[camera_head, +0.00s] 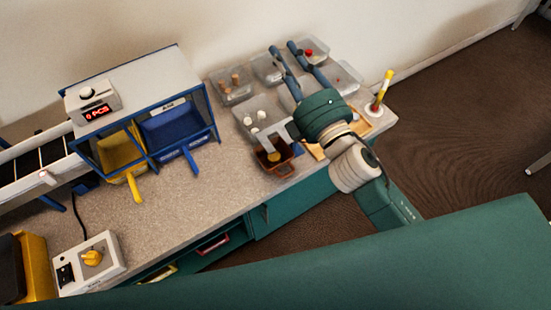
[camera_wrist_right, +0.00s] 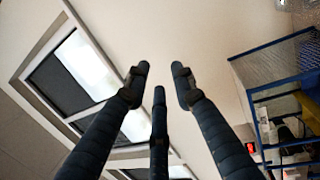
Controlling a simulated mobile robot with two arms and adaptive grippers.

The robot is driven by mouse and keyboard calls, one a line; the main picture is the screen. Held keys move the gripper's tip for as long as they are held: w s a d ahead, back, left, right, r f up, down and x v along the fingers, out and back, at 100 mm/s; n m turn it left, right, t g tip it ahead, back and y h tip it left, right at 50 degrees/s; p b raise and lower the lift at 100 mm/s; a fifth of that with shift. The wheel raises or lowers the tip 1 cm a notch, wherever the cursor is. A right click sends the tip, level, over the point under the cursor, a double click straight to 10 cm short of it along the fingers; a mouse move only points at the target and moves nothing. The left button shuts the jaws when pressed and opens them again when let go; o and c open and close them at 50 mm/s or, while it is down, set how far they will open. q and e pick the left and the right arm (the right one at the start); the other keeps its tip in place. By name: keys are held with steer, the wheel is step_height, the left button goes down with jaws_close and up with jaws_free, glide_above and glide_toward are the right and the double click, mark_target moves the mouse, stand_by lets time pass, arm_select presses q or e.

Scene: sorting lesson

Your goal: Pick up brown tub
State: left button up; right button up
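The brown tub (camera_head: 283,171) stands at the front edge of the counter, in the middle of the head view. Something pale and something yellow show in it or at its rim; I cannot tell exactly what they are. My right gripper (camera_head: 281,46) is above and behind the tub, over the clear bins, with its fingers pointing up and away. The fingers are spread with nothing between them, as the right wrist view (camera_wrist_right: 158,80) also shows. The tub is not in the wrist view. My left gripper is not in view.
Several clear bins (camera_head: 238,98) with small parts stand behind the tub. A blue-framed sorter (camera_head: 150,70) with yellow and blue chutes is at left. A control box (camera_head: 92,262) with a yellow knob sits front left. The counter between sorter and tub is bare.

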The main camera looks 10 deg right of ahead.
steer(key=s+a+r+n+g+y, duration=0.2)
steer(key=a+n+g+y, duration=0.1)
steer(key=a+n+y, duration=0.4)
steer(key=s+a+r+n+g+y, duration=0.2)
steer(key=a+n+y, duration=0.25)
steer(key=n, duration=0.55)
steer(key=s+a+f+n+g+y, duration=0.2)
steer(key=s+a+f+n+g, duration=0.15)
steer(key=n+g, duration=0.3)
steer(key=n+g+h, duration=0.8)
steer(key=n+h, duration=0.5)
steer(key=n, duration=0.2)
glide_toward(288, 175)
steer(key=shift+h, duration=0.25)
steer(key=b+x, duration=0.3)
steer(key=x, duration=0.6)
steer(key=shift+a, duration=0.2)
